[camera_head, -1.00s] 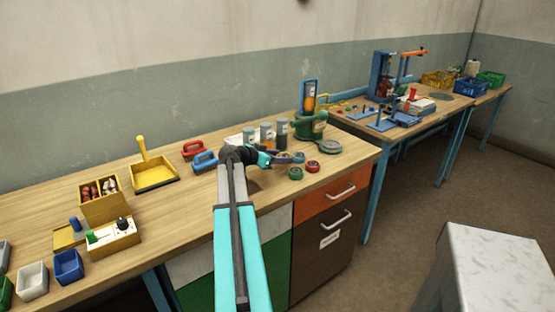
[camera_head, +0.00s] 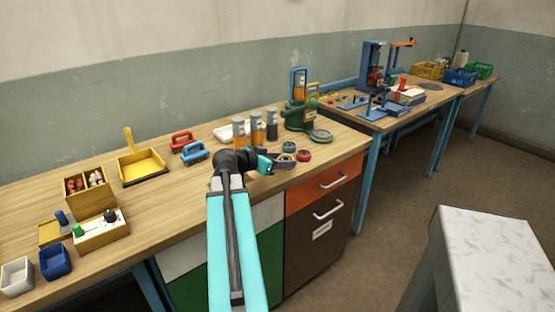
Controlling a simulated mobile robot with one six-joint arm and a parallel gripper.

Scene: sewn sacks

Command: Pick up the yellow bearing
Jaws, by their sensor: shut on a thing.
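The yellow bearing (camera_head: 287,159) is a small ring at the tip of my gripper (camera_head: 281,160), over the right part of the wooden workbench (camera_head: 190,215). My gripper is shut on it. The jaws are small and dark in this view, and part of the ring is hidden by them. I cannot tell how high it is above the bench top. A blue bearing (camera_head: 289,146) lies just behind it, and a red bearing (camera_head: 304,155) lies just to its right.
Several grey-orange cylinders (camera_head: 256,128) and a green pot-like device (camera_head: 299,115) stand behind my gripper. Blue (camera_head: 194,153) and red (camera_head: 181,142) handled blocks and a yellow dustpan (camera_head: 141,164) lie to the left. A pale-topped table (camera_head: 490,255) stands at the right front.

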